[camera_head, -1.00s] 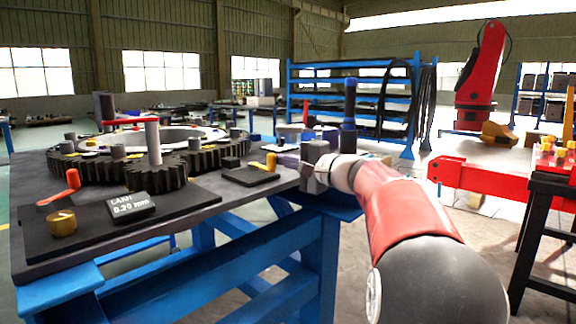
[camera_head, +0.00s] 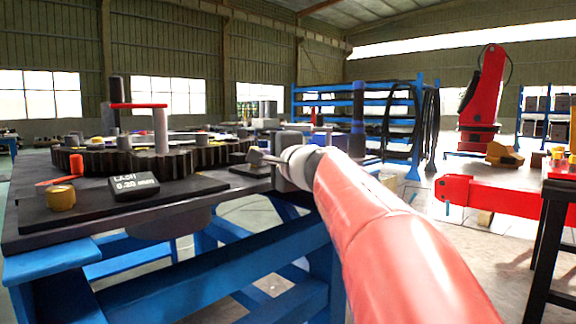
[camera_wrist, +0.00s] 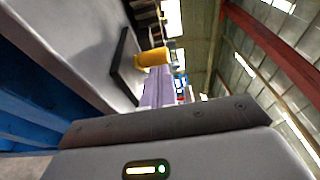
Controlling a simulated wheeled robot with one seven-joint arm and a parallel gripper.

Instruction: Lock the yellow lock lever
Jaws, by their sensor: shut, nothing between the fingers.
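A short yellow cylinder (camera_wrist: 153,58), which looks like part of the yellow lock lever, shows just past my fingertips in the wrist view. My gripper (camera_head: 256,157) is shut and empty, at the right end of the bench. Its pale fingers also show in the wrist view (camera_wrist: 157,88), pointing towards the yellow part. I cannot tell whether they touch it. In the head view my gripper hides the yellow part. The lever's exact angle is not clear.
The dark bench top (camera_head: 40,235) carries a large black gear (camera_head: 150,158) with a grey post and red bar. A brass-yellow cylinder (camera_head: 61,198), an orange strip (camera_head: 62,181) and a black label block (camera_head: 133,185) stand at the front left. A red beam (camera_head: 490,193) is at the right.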

